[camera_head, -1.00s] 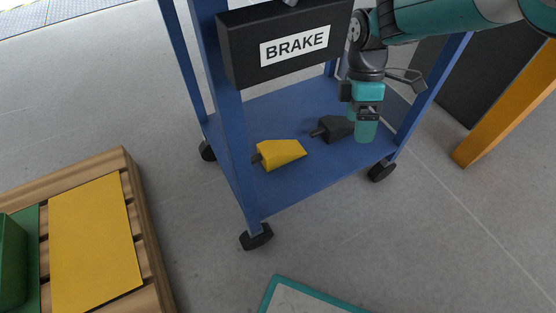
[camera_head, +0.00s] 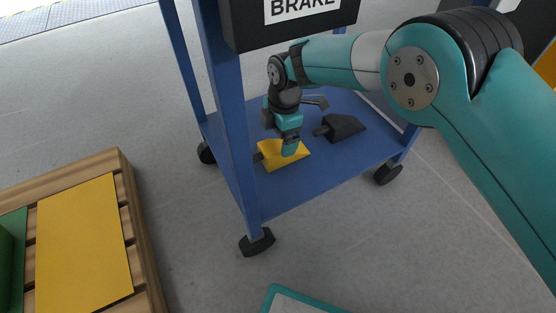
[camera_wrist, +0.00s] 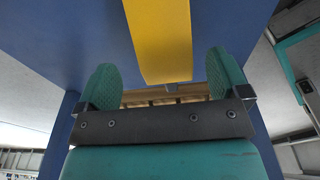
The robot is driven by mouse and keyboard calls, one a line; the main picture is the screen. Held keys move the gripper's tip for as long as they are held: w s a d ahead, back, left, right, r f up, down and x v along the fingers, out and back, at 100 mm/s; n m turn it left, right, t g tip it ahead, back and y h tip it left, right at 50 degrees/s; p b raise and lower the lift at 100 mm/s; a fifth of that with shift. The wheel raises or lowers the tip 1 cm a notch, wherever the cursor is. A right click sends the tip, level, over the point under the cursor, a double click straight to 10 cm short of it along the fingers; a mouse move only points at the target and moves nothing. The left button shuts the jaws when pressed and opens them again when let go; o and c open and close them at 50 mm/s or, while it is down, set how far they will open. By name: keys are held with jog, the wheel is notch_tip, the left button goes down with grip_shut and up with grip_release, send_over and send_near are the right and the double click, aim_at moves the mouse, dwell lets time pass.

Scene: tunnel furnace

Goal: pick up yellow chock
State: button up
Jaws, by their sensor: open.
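The yellow chock (camera_head: 272,157) lies on the blue lower shelf (camera_head: 330,168) of the cart, near its left front side. A dark handle sticks out from its left end. My gripper (camera_head: 289,146) is over the chock and hides part of its top. In the wrist view the chock (camera_wrist: 160,40) shows between the two teal fingers of my gripper (camera_wrist: 161,82), with a gap on each side. The fingers are spread and empty. I cannot tell how far the fingertips are above the shelf.
A black chock (camera_head: 344,127) lies on the same shelf to the right. A blue cart post (camera_head: 238,140) stands left of the yellow chock, with a black BRAKE sign (camera_head: 240,35) above. A wooden pallet (camera_head: 133,205) with a yellow sheet (camera_head: 85,245) is at the left.

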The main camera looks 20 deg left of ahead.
aim_at(277, 146)
jog(key=f+b, duration=0.1)
jog(key=f, duration=0.1)
jog(key=f+b, duration=0.2)
jog(key=s+f+b, duration=0.1)
jog(key=f, duration=0.1)
jog(key=shift+a+f+b, duration=0.1)
jog(key=shift+a+b, duration=0.05)
jog(key=shift+b, duration=0.25)
jog(key=shift+c, duration=0.4)
